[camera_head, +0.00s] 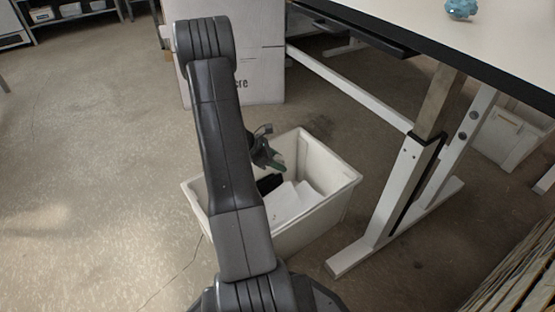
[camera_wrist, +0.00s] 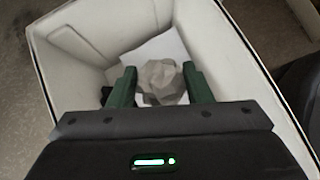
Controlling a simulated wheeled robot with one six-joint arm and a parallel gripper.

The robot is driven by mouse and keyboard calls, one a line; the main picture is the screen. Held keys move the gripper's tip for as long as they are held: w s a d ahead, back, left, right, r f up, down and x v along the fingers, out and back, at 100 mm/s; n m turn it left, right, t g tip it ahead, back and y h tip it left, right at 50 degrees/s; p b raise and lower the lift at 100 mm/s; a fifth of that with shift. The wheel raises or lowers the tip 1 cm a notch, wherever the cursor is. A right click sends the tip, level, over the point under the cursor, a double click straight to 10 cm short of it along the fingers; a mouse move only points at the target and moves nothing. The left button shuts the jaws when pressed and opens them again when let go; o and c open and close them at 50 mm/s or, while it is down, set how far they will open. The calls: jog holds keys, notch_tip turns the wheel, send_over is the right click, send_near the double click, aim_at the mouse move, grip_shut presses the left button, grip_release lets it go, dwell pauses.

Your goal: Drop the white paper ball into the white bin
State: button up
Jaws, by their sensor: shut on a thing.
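The white paper ball (camera_wrist: 161,80) is crumpled and sits between the two green fingers of my gripper (camera_wrist: 160,88) in the wrist view. My gripper is shut on it. In the head view my gripper (camera_head: 270,160) is over the white bin (camera_head: 340,190), near its far side, and the ball is not clearly visible there. The bin stands on the floor, open at the top. Its walls (camera_wrist: 75,75) surround the gripper in the wrist view. White sheets (camera_head: 290,202) and something dark lie inside the bin. My arm hides part of its left side.
A table (camera_head: 520,45) with a crumpled blue object (camera_head: 461,9) on top stands at the right. Its white leg (camera_head: 395,195) and foot are close to the bin's right side. A large white box (camera_head: 262,60) stands behind the bin. The floor at left is clear.

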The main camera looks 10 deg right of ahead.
notch_tip(320, 180, down, 3)
jog(key=shift+f+b, duration=0.2)
jog(key=shift+b, duration=0.7)
jog(key=o, duration=1)
jog(key=shift+o, duration=0.2)
jog(key=shift+r, duration=0.15)
jog(key=p+v, duration=0.6)
jog(key=v, duration=0.7)
jog(key=shift+a+r, duration=0.2)
jog(key=shift+a, duration=0.05)
jog(key=shift+s, duration=0.1)
